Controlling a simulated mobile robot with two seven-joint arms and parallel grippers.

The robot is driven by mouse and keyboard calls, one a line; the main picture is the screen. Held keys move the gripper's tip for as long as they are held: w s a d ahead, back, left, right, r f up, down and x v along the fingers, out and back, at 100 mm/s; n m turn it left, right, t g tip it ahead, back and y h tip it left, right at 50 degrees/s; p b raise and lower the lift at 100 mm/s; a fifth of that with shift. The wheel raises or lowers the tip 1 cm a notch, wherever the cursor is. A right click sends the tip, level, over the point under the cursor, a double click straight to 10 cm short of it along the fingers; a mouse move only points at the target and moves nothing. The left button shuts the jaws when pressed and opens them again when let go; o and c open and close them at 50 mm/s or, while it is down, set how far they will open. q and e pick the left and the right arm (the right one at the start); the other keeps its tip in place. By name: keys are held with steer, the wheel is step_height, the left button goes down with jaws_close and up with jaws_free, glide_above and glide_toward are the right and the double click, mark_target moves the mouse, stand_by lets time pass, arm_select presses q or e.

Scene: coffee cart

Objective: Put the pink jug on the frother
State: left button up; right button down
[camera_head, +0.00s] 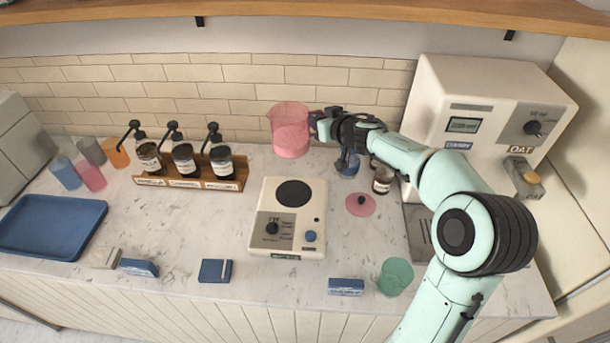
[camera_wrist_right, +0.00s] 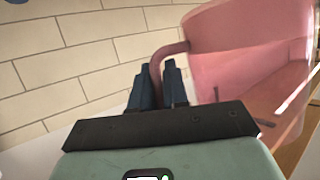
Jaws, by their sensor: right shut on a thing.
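The pink jug (camera_head: 290,132) is see-through and looks upright in the head view, with a darker pink fill in its lower part. My right gripper (camera_head: 322,125) is shut on the jug's handle, at the jug's right side. In the right wrist view, the fingers (camera_wrist_right: 162,88) close around the handle, and the jug (camera_wrist_right: 245,50) fills the upper right. The frother (camera_head: 290,218) is a cream box with a round black plate (camera_head: 294,193) on top, a knob and a blue button. Its plate is bare. The jug shows behind the frother, near the tiled wall. My left gripper is out of view.
A wooden rack (camera_head: 190,184) with several pump bottles stands left of the frother. A blue jug (camera_head: 347,164), a small jar (camera_head: 382,180) and a pink disc (camera_head: 360,204) are to its right. A large cream machine (camera_head: 470,110) stands at the right. A blue tray (camera_head: 50,228) lies at far left.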

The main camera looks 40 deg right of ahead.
steer(key=f+b, duration=0.1)
steer(key=f, duration=0.3)
steer(key=f+b, duration=0.1)
steer(key=f, duration=0.9)
steer(key=shift+s+f+b, duration=0.15)
steer(key=shift+s+b, duration=0.15)
steer(key=shift+b, duration=0.1)
steer(key=f, duration=0.2)
steer(key=w+f+b, duration=0.1)
steer(key=f, duration=0.1)
steer(key=shift+s, duration=0.25)
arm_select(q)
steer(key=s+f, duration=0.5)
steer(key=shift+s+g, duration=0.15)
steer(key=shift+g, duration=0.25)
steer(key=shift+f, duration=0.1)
arm_select(e)
steer(key=shift+w, duration=0.15)
